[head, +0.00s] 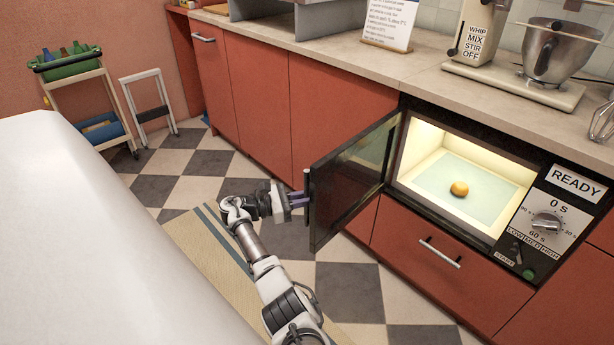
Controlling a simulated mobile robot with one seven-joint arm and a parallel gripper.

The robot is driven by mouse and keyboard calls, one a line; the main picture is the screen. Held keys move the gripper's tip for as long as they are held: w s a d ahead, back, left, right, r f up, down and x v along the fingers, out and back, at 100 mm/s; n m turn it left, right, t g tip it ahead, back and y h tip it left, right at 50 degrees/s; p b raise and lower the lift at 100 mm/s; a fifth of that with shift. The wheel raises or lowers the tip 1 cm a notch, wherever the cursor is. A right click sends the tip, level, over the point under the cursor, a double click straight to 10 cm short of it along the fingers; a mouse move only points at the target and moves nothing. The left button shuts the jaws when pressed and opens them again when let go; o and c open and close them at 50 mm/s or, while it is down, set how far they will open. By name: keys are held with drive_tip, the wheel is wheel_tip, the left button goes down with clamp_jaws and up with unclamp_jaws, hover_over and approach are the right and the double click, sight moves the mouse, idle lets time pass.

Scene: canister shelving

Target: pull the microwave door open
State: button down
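The microwave (456,188) is built into the red cabinets under the counter. Its dark glass door (352,180) stands wide open, swung out to the left on its hinge beside the cavity. The lit cavity holds a small round orange-yellow item (459,189). The door's upright handle (308,196) is at its free edge. My gripper (301,199) reaches in from the left, with its purplish fingers at the handle. Whether the fingers are closed on the handle or only beside it is too small to tell.
A drawer with a bar handle (440,252) is below the microwave. The control panel (547,222) is to its right. A stand mixer (530,55) sits on the counter. A trolley (88,95) and step stool (150,105) stand at the back left. Checkered floor is clear below the door.

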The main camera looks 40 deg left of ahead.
drive_tip(key=c, duration=1.5)
unclamp_jaws()
drive_tip(key=b+v, duration=0.3)
drive_tip(key=v, duration=1.1)
drive_tip(key=shift+d, duration=0.1)
